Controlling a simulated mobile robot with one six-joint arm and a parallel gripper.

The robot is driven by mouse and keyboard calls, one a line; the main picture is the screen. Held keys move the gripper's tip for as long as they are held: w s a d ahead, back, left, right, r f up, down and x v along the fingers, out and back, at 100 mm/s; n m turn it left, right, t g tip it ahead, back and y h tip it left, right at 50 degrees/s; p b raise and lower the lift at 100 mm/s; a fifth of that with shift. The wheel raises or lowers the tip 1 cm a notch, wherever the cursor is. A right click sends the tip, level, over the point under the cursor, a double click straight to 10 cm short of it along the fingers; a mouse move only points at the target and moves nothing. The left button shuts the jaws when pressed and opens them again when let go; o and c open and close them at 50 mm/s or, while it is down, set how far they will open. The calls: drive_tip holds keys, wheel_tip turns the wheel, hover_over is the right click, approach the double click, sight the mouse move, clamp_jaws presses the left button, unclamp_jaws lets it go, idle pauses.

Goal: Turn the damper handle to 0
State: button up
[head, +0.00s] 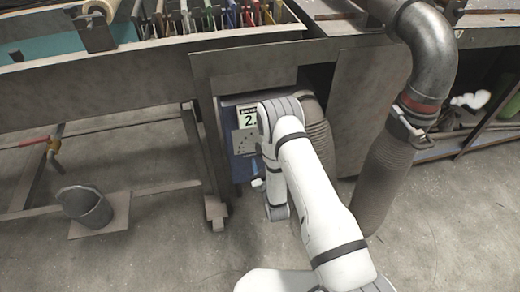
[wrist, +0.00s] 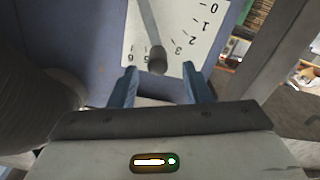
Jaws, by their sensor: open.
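The damper handle (wrist: 152,35) is a grey rod with a dark rounded knob in the wrist view. It crosses a white dial plate (wrist: 205,25) with black numbers; 0 is at the upper right, and 5 and 6 are lower left. The knob lies between the 3 and the 5. My gripper (wrist: 162,86) is open and empty, its two blue fingers on either side below the knob, apart from it. In the head view my gripper (head: 257,183) is small and partly hidden by my arm, and the dial plate (head: 243,142) shows on a blue box.
A display (head: 249,117) above the dial reads "2." with the rest hidden. A ribbed hose (head: 315,125) is right of the box, and a large metal pipe (head: 430,45) stands farther right. The front floor is clear.

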sight(258, 149)
drive_tip(key=x, duration=0.7)
drive_tip(key=shift+d+b, duration=0.15)
drive_tip(key=shift+b, duration=0.25)
drive_tip(key=shift+c, duration=0.4)
clamp_jaws()
